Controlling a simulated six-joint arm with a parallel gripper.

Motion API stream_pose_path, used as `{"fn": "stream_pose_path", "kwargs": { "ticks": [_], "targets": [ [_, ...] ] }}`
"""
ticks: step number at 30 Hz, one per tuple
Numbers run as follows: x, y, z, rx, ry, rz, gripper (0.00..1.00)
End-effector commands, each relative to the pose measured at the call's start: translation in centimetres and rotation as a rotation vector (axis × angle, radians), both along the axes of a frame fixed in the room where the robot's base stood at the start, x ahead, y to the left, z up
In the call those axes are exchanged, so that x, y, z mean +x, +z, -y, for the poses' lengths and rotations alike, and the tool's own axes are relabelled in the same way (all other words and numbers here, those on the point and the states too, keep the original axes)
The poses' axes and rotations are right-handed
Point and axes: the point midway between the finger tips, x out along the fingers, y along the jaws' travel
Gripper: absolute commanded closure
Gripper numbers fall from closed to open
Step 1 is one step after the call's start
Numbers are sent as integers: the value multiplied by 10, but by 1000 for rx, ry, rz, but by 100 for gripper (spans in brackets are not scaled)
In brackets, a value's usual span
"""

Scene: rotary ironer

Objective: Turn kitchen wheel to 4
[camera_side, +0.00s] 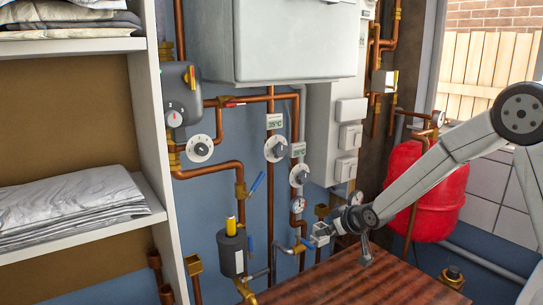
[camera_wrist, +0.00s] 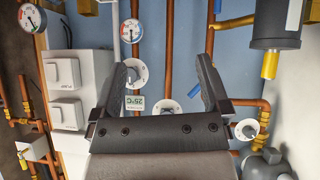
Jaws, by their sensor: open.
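Three white round dials with grey knobs sit on the pipes in the side view: a left one (camera_side: 200,148), a middle one (camera_side: 275,148) and a right one (camera_side: 299,175). No name is readable, so I cannot tell which is the kitchen wheel. My gripper (camera_side: 320,234) is low, right of and below the right dial, apart from it. In the wrist view my gripper (camera_wrist: 161,66) is open and empty. The right dial (camera_wrist: 135,73) shows between the fingers, near the left one. The middle dial (camera_wrist: 167,106) is partly hidden by the gripper body; the left dial (camera_wrist: 246,129) is further right.
A dark cylinder (camera_side: 231,253) with a yellow top stands left of the gripper. Copper pipes, blue-handled valves and gauges crowd the wall. A red tank (camera_side: 415,190) is behind my arm. A wooden top (camera_side: 365,285) lies below. Shelves (camera_side: 150,200) with folded linen stand left.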

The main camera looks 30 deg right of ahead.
Motion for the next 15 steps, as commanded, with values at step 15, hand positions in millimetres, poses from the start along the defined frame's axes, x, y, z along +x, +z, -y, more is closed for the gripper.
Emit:
{"fn": "stream_pose_path", "kwargs": {
  "ticks": [15],
  "targets": [
    [126,28,79,-147,36,556,3]
  ]
}}
